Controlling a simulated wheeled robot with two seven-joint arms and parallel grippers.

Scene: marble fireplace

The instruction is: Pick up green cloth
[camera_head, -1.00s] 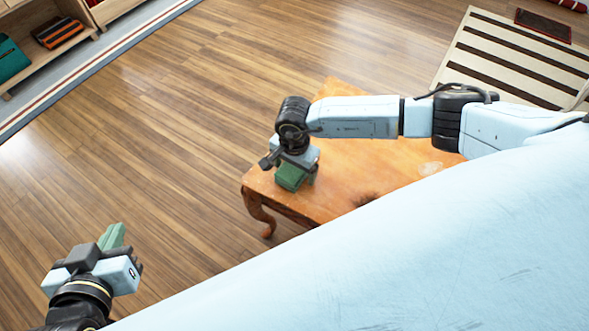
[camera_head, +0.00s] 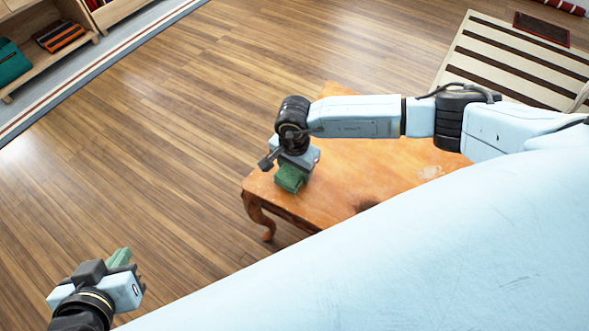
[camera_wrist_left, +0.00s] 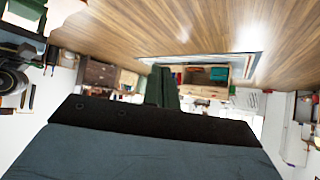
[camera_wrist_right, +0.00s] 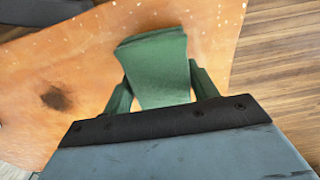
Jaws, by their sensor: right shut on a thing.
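The green cloth (camera_wrist_right: 157,68) is a folded, thick rectangular piece at the near left corner of the orange wooden table (camera_wrist_right: 215,45). In the right wrist view my right gripper (camera_wrist_right: 161,90) has one green finger on each side of the cloth and is shut on it. In the head view the cloth (camera_head: 288,178) shows just below my right gripper, which partly covers it. I cannot tell whether the cloth touches the tabletop. My left gripper (camera_head: 120,258) is away from the table at the lower left, over the floor. Its green fingers (camera_wrist_left: 162,87) are together and empty.
Open wooden floor (camera_head: 140,140) lies left of the table. A shelf (camera_head: 50,65) with folded textiles stands at the upper left. A striped rug (camera_head: 510,65) lies at the upper right. My right arm crosses above the table and hides part of it.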

